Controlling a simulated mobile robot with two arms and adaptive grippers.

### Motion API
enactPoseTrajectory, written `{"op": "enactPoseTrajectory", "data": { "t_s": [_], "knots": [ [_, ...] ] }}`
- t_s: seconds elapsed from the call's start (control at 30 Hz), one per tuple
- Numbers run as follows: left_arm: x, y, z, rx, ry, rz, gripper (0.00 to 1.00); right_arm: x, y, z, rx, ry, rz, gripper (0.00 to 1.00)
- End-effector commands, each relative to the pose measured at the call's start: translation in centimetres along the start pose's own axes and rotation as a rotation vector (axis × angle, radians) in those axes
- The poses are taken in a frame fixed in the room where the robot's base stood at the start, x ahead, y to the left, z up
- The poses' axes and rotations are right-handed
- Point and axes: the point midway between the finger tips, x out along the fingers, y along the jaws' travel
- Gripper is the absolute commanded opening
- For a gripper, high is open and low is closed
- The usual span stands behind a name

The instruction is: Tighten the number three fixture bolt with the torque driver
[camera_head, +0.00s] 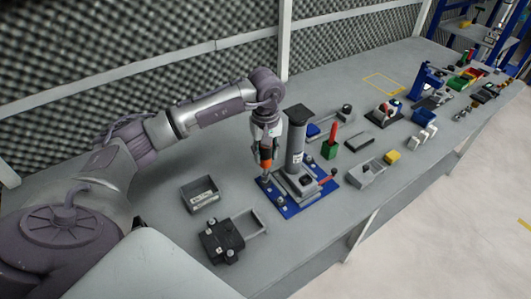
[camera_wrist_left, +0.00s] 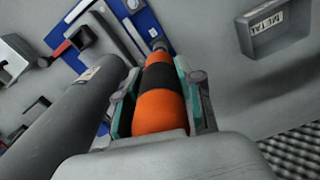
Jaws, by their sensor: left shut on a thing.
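The torque driver (camera_head: 265,158) has an orange and black body and shows large in the left wrist view (camera_wrist_left: 160,100). My left gripper (camera_head: 264,146) is shut around it and holds it pointing down. The driver's tip is over the left part of a blue fixture plate (camera_head: 290,211), near its back left edge. I cannot tell whether the tip touches a bolt. Other bolts (camera_head: 284,203) show on the plate's left side. No bolt number is readable. A grey column (camera_head: 296,145) with a dark top stands on the fixture beside the driver. My right gripper is not in view.
A grey bin (camera_head: 200,205) and a black block with knobs (camera_head: 220,243) lie left of the fixture. Foam walls close the back.

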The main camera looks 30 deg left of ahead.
Motion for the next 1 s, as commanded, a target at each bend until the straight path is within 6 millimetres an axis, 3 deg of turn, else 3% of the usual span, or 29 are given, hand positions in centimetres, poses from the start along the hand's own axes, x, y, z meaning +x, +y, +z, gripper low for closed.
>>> {"op": "enactPoseTrajectory", "data": {
  "t_s": [1.0],
  "knots": [
    [-0.08, 0.03, -0.03, 0.000, 0.000, 0.001, 0.00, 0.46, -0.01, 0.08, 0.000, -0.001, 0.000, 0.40]
  ]
}}
